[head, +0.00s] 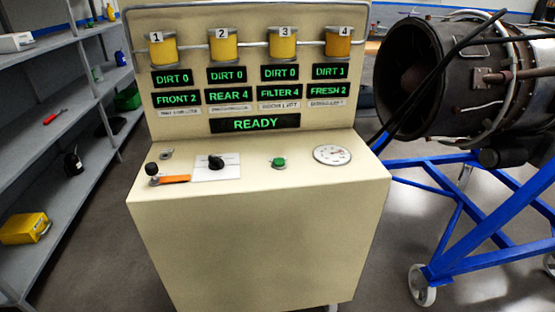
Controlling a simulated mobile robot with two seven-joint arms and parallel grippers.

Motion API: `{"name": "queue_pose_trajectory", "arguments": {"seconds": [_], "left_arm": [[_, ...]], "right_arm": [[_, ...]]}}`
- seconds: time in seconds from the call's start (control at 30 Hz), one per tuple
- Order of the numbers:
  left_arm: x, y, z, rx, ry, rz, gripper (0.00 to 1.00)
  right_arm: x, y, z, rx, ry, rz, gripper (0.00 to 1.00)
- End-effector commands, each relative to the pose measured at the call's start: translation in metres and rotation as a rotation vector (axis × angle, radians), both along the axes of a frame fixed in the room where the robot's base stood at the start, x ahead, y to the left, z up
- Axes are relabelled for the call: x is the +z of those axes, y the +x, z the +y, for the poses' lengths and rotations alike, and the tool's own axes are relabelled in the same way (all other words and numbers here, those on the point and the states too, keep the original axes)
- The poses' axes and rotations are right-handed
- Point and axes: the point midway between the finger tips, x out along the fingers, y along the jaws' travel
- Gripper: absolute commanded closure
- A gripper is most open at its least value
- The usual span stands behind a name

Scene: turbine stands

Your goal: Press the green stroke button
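The green stroke button (278,162) is a small round green cap in a metal ring on the sloped top of a cream console (260,230). It sits between a black rotary knob (216,162) on a white plate at its left and a round white dial gauge (332,154) at its right. The console's lower display (255,123) reads READY in green. I cannot tell from this view whether the button is pressed in. Neither of my grippers is in view.
A lever with a black knob and orange handle (175,179) is at the console's left. Yellow numbered canisters (163,50) line its back panel. Grey shelves (85,110) stand left. A turbine (440,75) on a blue wheeled stand (460,210) is close at the right.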

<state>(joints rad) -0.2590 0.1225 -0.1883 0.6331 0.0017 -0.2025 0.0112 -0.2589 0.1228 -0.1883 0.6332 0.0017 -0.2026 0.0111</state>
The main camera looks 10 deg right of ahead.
Motion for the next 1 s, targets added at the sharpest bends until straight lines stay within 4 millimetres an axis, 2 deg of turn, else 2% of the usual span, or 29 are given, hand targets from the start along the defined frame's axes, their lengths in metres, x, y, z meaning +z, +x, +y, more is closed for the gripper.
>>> {"name": "queue_pose_trajectory", "arguments": {"seconds": [0.27, 0.7, 1.0], "left_arm": [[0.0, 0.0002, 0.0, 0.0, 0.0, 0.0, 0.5], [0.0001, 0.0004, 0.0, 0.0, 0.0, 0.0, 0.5], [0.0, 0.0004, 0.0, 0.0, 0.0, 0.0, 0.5]], "right_arm": [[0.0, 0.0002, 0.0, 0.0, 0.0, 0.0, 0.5], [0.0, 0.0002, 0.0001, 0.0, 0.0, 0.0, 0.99], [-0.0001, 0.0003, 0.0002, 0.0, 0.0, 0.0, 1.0]]}}
